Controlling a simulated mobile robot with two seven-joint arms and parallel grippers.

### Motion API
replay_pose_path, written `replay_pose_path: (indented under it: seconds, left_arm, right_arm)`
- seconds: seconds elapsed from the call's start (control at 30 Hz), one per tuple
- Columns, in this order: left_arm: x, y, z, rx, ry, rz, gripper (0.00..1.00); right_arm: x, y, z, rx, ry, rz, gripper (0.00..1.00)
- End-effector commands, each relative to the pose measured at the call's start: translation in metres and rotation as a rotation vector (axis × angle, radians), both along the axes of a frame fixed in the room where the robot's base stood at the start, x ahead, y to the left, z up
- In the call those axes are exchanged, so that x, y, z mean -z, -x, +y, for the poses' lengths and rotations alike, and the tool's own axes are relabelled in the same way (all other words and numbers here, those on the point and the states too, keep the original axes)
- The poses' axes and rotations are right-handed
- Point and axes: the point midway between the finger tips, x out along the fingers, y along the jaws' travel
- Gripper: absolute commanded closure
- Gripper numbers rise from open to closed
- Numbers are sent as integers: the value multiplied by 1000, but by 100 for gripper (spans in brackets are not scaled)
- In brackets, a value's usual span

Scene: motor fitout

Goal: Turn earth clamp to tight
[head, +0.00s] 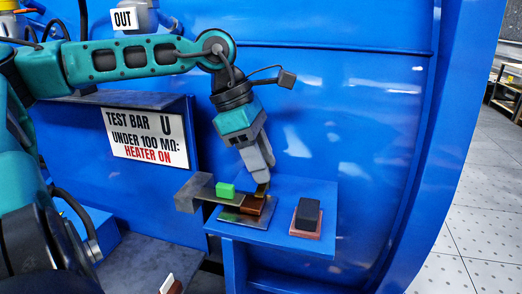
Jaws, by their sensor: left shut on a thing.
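The earth clamp appears to be the low fitting on the blue shelf: a copper-brown block (253,205) on a grey metal plate (238,220). A grey bar (190,193) sticks out from it to the left, past the shelf edge, with a bright green block (225,190) on top. My left gripper (262,187) points down over the brown block, shut on the upper part of the clamp. The fingers hide the exact part held. My right gripper is not in view.
The blue shelf (325,190) projects from a large blue housing. A black block on a reddish base (305,231) stands right of the clamp. Tiled floor at far right is clear.

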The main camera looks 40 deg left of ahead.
Motion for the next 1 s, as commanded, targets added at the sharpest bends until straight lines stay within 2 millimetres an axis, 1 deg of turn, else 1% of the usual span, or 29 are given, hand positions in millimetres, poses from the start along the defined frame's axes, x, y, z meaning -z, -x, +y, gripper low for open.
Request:
replay_pose_path:
  seconds: [0.07, 0.27, 0.67, 0.7, 0.93, 1.0]
  left_arm:
    - [-2, -1, 0, 23, 0, -2, 90]
    - [-1, -1, 0, 57, -1, -4, 90]
    - [-1, -1, 0, 61, -1, -5, 90]
    - [-1, -1, 0, 61, -2, -5, 57]
    - [0, -1, 0, 61, -1, -2, 35]
    - [0, -1, 0, 61, -1, -2, 34]
  right_arm:
    - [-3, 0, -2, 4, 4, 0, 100]
    - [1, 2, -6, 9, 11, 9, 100]
    - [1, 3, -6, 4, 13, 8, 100]
    - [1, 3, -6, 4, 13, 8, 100]
    - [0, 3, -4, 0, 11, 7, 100]
    - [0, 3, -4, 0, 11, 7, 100]
